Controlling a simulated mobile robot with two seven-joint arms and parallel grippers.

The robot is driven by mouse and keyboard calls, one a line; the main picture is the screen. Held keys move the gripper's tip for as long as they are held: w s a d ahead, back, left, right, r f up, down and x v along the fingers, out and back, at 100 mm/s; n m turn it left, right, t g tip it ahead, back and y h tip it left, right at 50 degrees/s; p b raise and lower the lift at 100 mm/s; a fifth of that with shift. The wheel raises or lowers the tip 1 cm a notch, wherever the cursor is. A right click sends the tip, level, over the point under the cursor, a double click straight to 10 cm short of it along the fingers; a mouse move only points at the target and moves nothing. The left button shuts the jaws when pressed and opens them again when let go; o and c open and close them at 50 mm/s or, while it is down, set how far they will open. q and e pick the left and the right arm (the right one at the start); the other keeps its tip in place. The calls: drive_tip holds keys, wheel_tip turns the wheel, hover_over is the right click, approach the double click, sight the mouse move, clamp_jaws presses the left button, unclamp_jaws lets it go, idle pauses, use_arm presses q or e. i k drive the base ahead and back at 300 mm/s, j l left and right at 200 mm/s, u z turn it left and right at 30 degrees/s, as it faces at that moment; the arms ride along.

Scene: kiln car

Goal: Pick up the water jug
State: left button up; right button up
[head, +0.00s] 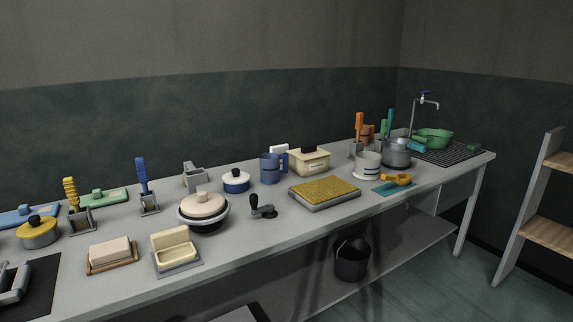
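A blue jug-like vessel (270,168) stands upright near the middle of the grey worktop, with a handle at its right side. It is the thing that looks most like the water jug. A cream lidded box (309,161) stands close to its right, and a white object (279,149) shows partly behind it. Nothing hides its front. What is inside it cannot be seen. Neither of my grippers is in view.
Left of the jug stands a blue-and-white lidded pot (236,181). In front are a black crank-like object (263,207) and a yellow-topped slab (324,192). A white cup (367,165) and grey pot (396,152) stand further right. A black bucket (351,259) is below the worktop (250,240).

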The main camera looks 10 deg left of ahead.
sight(270, 171)
drive_tip(key=i+l+u, duration=0.1)
drive_tip(key=i+l, duration=1.5)
